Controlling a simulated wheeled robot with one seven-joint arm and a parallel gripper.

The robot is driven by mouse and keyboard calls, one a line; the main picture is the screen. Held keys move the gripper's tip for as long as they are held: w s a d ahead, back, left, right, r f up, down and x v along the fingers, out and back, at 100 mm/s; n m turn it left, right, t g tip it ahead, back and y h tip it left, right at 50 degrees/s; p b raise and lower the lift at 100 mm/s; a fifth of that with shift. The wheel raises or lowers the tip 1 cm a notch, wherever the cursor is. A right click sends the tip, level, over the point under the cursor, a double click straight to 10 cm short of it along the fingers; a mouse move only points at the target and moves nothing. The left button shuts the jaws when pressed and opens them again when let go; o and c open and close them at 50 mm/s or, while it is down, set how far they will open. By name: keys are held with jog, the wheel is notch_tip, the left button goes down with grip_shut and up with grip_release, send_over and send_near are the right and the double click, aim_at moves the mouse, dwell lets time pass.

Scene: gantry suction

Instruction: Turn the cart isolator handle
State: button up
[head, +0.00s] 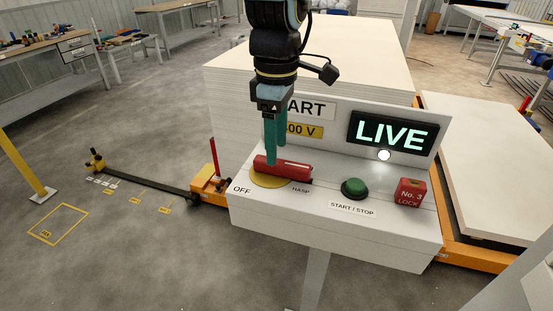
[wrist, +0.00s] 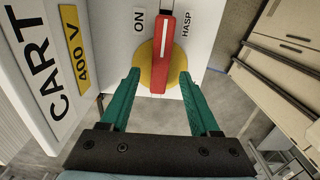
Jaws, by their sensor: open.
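The red isolator handle (head: 284,168) sits on a yellow disc (head: 268,181) on the sloped top of the white control box (head: 335,245). In the head view the handle lies sideways, pointing toward the HASP label (head: 300,189), with the OFF label (head: 242,190) to its left. In the wrist view the handle (wrist: 164,55) points up the picture, between the ON label (wrist: 139,21) and HASP. My gripper (head: 275,155) reaches down at the handle; its green fingers are open. In the wrist view the gripper (wrist: 159,80) has a finger on each side of the handle, with gaps visible.
A lit LIVE display (head: 392,133) stands on the box's back panel. A green START/STOP button (head: 354,188) and a red No. 3 lock (head: 410,192) are to the right of the handle. Stacked pale boards (head: 335,55) rise behind the box. Open floor (head: 130,250) lies left.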

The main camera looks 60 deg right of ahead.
notch_tip(320, 180, up, 7)
jog(key=b, duration=0.1)
jog(key=shift+f, duration=0.2)
jog(key=shift+w, duration=0.1)
dwell(0.4)
jog(key=w+a+f, duration=0.2)
jog(key=w+a, duration=0.4)
jog(key=w, duration=0.4)
jog(key=w+a+f+m, duration=0.1)
jog(key=w+a+f, duration=0.1)
jog(key=w+a, duration=0.55)
jog(key=w+a+f, duration=0.2)
jog(key=w+a, duration=0.2)
jog(key=w, duration=0.7)
jog(key=w+a+f+m, duration=0.1)
jog(key=a+f, duration=0.2)
jog(key=a, duration=1.2)
jog(key=w+a+f+m+t, duration=0.1)
jog(key=w+a+f, duration=0.1)
jog(key=a, duration=1.4)
jog(key=shift+w+f+t, duration=0.25)
jog(key=shift+f+t, duration=0.05)
jog(key=shift+f, duration=0.1)
